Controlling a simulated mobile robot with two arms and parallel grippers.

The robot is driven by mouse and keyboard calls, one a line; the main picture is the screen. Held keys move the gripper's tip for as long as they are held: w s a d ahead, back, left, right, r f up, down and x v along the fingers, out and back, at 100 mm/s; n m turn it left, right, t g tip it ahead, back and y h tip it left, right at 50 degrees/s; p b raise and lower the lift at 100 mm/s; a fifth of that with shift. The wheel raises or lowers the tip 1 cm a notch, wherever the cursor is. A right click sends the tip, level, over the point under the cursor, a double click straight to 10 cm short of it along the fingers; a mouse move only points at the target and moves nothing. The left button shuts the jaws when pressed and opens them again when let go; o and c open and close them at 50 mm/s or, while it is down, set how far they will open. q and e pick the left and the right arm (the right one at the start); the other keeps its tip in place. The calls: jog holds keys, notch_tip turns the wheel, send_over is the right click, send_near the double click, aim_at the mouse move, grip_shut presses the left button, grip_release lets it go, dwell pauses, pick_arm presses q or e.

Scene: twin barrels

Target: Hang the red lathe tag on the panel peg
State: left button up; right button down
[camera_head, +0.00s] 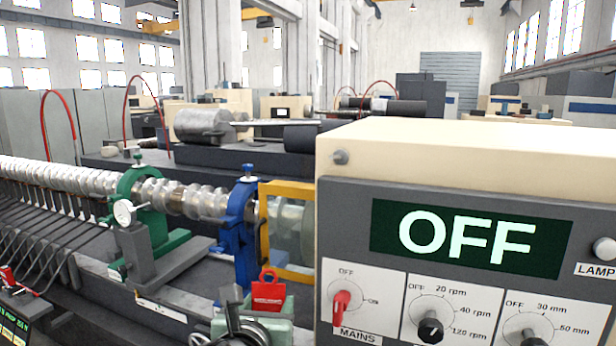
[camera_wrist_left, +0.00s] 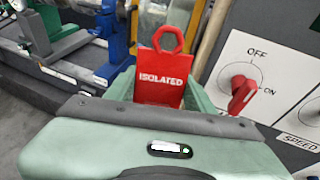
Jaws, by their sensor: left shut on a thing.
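The red tag (camera_head: 268,292) has a ring at its top and is upright, low in the head view in front of the lathe. In the left wrist view the tag (camera_wrist_left: 162,78) reads "ISOLATED". My left gripper (camera_head: 252,312) is shut on its lower part; the fingertips are partly hidden. A short grey round peg (camera_head: 340,157) sticks out of the cream panel housing (camera_head: 440,145), at its upper left. The peg is bare, above and to the right of the tag, and apart from it. My right gripper is not in view.
The grey control panel (camera_head: 350,240) stands close on the right, with an "OFF" display (camera_head: 470,238), a red mains switch (camera_head: 340,300) and black dials. Behind the tag are a yellow-framed guard (camera_head: 265,235), a blue rest (camera_head: 238,225) and a green rest (camera_head: 140,215).

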pick_arm(q)
jog(key=d+r+m+g+h+p, duration=0.1)
jog(key=d+r+p, duration=0.15)
jog(key=r, duration=0.45)
jog(key=d+r+m+h+p, duration=0.1)
jog(key=d+r, duration=0.3)
jog(key=r, duration=0.3)
jog(key=m+g+h+p, duration=0.1)
jog(key=g+h+p, duration=0.1)
send_near(336, 193)
jog(key=shift+f, duration=0.95)
jog(key=shift+w+d+f, duration=0.1)
jog(key=shift+w+d, duration=0.15)
jog(key=shift+w, duration=0.45)
jog(key=shift+w+d+f, duration=0.1)
jog(key=shift+w+d, duration=0.15)
jog(key=shift+w, duration=0.4)
jog(key=shift+w+d+f, duration=0.1)
jog(key=shift+w+d, duration=0.15)
jog(key=shift+w, duration=0.45)
jog(key=shift+w+d+f, duration=0.1)
jog(key=shift+w, duration=0.3)
jog(key=shift+w, duration=0.1)
jog(key=o, duration=1.3)
jog(key=shift+f, duration=0.1)
